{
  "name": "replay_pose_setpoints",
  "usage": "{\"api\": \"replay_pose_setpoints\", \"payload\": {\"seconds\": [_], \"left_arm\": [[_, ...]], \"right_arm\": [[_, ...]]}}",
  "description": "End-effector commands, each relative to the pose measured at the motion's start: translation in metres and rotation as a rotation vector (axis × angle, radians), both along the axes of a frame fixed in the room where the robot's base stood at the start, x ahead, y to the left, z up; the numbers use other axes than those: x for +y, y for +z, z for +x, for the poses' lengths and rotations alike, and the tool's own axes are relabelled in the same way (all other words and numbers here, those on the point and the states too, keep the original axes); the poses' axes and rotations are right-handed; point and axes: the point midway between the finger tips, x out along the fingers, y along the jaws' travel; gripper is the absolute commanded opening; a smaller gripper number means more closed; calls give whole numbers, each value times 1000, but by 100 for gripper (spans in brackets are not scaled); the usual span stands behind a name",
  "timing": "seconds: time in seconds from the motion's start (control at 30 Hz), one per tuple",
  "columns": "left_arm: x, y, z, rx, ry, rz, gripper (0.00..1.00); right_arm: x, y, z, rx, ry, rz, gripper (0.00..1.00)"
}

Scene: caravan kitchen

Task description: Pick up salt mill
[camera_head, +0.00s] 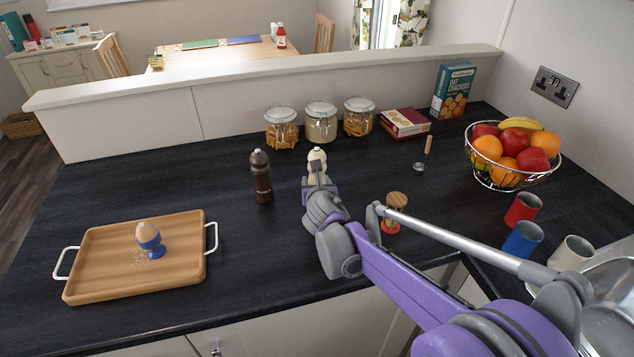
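The salt mill (317,156) is cream-coloured with a small knob on top and stands upright on the dark worktop. Its lower part is hidden behind my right gripper. My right gripper (317,180) comes in from the lower right and is right in front of the mill, seen from behind. I cannot tell whether its fingers touch the mill, are around it or are shut. My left gripper is not in view.
A dark pepper mill (261,177) stands just left of the salt mill. Glass jars (321,124) stand behind it. A wooden tray (100,270) with an egg in a blue cup is at left. A red and wooden item (396,199) stands beside my arm. A fruit basket (494,182) is at right.

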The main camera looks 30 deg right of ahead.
Motion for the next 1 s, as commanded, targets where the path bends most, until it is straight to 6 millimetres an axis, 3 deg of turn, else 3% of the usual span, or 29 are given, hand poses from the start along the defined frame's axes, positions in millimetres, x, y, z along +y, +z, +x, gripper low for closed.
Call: {"api": "replay_pose_setpoints", "payload": {"seconds": [0.03,0.1,0.43,0.8,1.0], "left_arm": [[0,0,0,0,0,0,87],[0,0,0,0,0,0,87],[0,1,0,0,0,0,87],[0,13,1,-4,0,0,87],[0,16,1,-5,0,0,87]], "right_arm": [[0,0,0,0,0,0,10],[0,0,0,0,0,0,0],[0,6,0,-1,0,0,0],[0,75,0,-1,0,0,0],[0,97,0,0,0,0,0]]}}
